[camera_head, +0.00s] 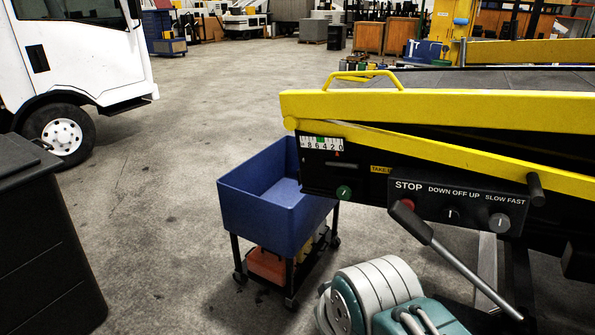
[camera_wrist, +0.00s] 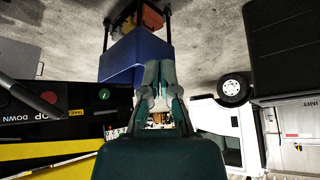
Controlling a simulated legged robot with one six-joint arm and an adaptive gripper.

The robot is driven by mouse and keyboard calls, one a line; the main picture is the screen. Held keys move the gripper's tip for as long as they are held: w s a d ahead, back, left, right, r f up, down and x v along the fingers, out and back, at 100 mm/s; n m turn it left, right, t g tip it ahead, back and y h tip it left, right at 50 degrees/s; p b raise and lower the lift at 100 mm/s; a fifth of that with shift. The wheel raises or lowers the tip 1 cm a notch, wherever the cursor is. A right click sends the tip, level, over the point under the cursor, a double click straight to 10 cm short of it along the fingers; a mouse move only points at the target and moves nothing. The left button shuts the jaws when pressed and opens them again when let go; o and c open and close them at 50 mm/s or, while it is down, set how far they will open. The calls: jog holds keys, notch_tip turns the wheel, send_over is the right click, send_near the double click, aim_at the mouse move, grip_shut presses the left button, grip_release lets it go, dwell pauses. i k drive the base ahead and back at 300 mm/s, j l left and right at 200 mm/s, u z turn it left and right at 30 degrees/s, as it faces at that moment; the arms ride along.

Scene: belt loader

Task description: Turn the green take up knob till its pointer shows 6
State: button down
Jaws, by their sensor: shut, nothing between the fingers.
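The green take up knob (camera_head: 344,192) sits on the black front end of the belt loader, below the white number scale (camera_head: 322,144). A small red pointer shows under the scale near its low end, about between 2 and 0; it is too small to read exactly. In the wrist view, which is upside down, the knob (camera_wrist: 104,94) lies left of my gripper (camera_wrist: 160,66). The gripper's fingers are shut and empty, apart from the knob. In the head view only my arm shows at the bottom, without the fingertips.
A blue cart (camera_head: 262,205) stands just left of the loader's end. A black bin (camera_head: 45,245) and a white truck (camera_head: 75,60) stand left; floor between is clear.

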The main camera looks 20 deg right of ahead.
aim_at(343, 192)
jog(key=j+z, duration=0.45)
jog(key=j, duration=0.25)
jog(key=z, duration=1.15)
